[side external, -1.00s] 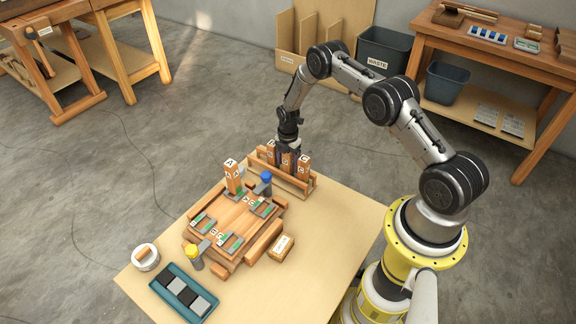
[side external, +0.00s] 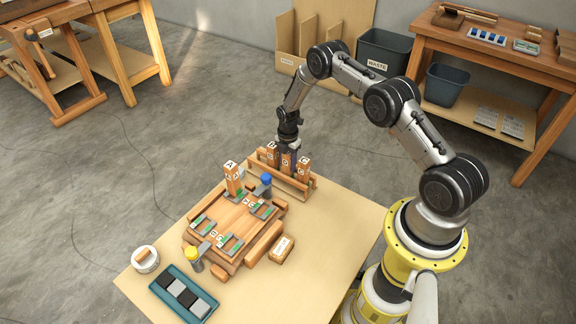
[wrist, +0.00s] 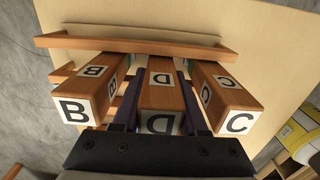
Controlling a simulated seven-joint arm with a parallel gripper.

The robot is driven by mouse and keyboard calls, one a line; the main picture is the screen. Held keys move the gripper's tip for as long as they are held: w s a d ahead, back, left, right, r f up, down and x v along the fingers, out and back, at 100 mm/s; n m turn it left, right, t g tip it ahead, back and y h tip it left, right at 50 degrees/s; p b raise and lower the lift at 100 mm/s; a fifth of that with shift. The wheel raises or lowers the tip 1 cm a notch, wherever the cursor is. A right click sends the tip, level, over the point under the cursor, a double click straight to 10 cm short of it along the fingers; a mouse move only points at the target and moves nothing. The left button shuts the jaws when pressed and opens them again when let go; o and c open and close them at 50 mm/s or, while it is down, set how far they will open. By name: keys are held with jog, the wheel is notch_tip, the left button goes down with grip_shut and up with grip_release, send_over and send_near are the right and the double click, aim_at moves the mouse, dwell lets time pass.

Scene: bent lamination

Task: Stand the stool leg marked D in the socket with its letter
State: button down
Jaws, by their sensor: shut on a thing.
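The stool leg marked D (wrist: 160,95) stands in the wooden rack between two other legs. My gripper (side external: 288,158) is down over the rack, and in the wrist view its two fingers (wrist: 160,108) are shut on the D leg, one on each side. The leg's lower end is hidden. The stool seat (side external: 232,218) lies on the table with several grey sockets at its corners. The A leg (side external: 232,178) stands upright in the far-left socket. The socket letters are too small for me to read surely.
The B leg (wrist: 78,100) and C leg (wrist: 226,100) stand close on either side of my fingers in the rack (side external: 312,187). A blue-topped bottle (side external: 266,182) and yellow-topped bottle (side external: 192,256) stand by the seat. A blue tray (side external: 184,294) lies at the front.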

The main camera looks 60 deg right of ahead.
aim_at(288, 155)
notch_tip(288, 155, up, 9)
jog(key=shift+f, duration=0.2)
jog(key=shift+r, duration=0.3)
jog(key=shift+r+m, duration=0.1)
jog(key=shift+m, duration=1.1)
jog(key=m, duration=0.3)
jog(key=shift+s+a, duration=0.1)
jog(key=shift+s, duration=0.1)
jog(key=m, duration=0.1)
jog(key=a+m, duration=0.1)
jog(key=m, duration=0.1)
jog(key=shift+s+a+f, duration=0.1)
jog(key=shift+s+f, duration=0.1)
jog(key=s+a+r+m, duration=0.25)
jog(key=a+m, duration=0.75)
jog(key=a, duration=0.8)
jog(key=shift+w+d+f, duration=0.1)
jog(key=shift+f, duration=1.2)
jog(key=shift+d+f, duration=0.1)
jog(key=shift+f, duration=1.2)
